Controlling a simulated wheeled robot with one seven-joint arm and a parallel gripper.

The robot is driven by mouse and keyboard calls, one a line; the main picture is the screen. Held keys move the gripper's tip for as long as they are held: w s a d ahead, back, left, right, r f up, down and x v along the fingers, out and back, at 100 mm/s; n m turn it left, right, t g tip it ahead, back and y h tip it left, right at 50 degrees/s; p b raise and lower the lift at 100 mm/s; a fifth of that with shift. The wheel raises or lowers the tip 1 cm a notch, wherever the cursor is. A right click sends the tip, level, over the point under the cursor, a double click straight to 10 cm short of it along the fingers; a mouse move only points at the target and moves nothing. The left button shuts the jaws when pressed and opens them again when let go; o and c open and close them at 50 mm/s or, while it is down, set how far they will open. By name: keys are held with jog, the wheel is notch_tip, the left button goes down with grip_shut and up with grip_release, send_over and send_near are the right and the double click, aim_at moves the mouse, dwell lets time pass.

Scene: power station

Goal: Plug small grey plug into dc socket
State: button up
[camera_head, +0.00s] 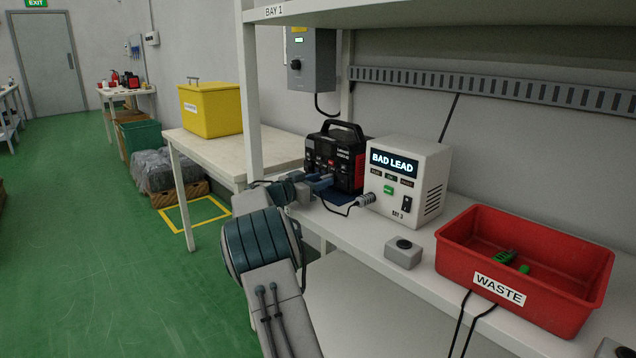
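My gripper (318,182) is at the front of a black and red power station (340,150) on the shelf. Its fingers are small and partly merge with the dark front, so I cannot tell whether they are open or shut, or whether they touch it. I cannot make out the small grey plug or the dc socket there; the gripper covers the lower front. A dark cable (338,210) runs from beside the gripper to a grey ribbed connector (366,200) on a white tester (409,180). The tester's display reads "BAD LEAD" and its label "BAY 3".
A red "WASTE" bin (507,288) holding green pieces (505,258) stands on the right. A grey button box (403,253) sits before the tester. A shelf post (248,90) rises close left of the power station. A yellow box (211,108) stands on the table behind.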

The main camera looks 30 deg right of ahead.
jog(key=shift+a, duration=0.1)
jog(key=s+a+p, duration=0.2)
jog(key=a, duration=1.1)
jog(key=shift+a, duration=0.3)
jog(key=s+a+r+n+g+y+p, duration=0.1)
jog(key=s+a+r+n+y+p, duration=0.15)
jog(key=s+r+y+p, duration=0.35)
jog(key=s+a+r+n+g+y+p, duration=0.1)
jog(key=s+r+n+y+p, duration=0.15)
jog(key=s+r+p, duration=0.5)
jog(key=s+a+r+n+t+y+p, duration=0.1)
jog(key=s+a+r+n+y+p, duration=0.3)
jog(key=s+a+p, duration=0.5)
jog(key=s+a+r+n+t+y+p, duration=0.1)
jog(key=s+a+r+n+y+p, duration=0.4)
jog(key=s+p, duration=0.7)
jog(key=s+a+r+n, duration=0.2)
jog(key=s+a, duration=0.1)
jog(key=a, duration=0.1)
jog(key=shift+s+r, duration=0.25)
jog(key=shift+r, duration=0.1)
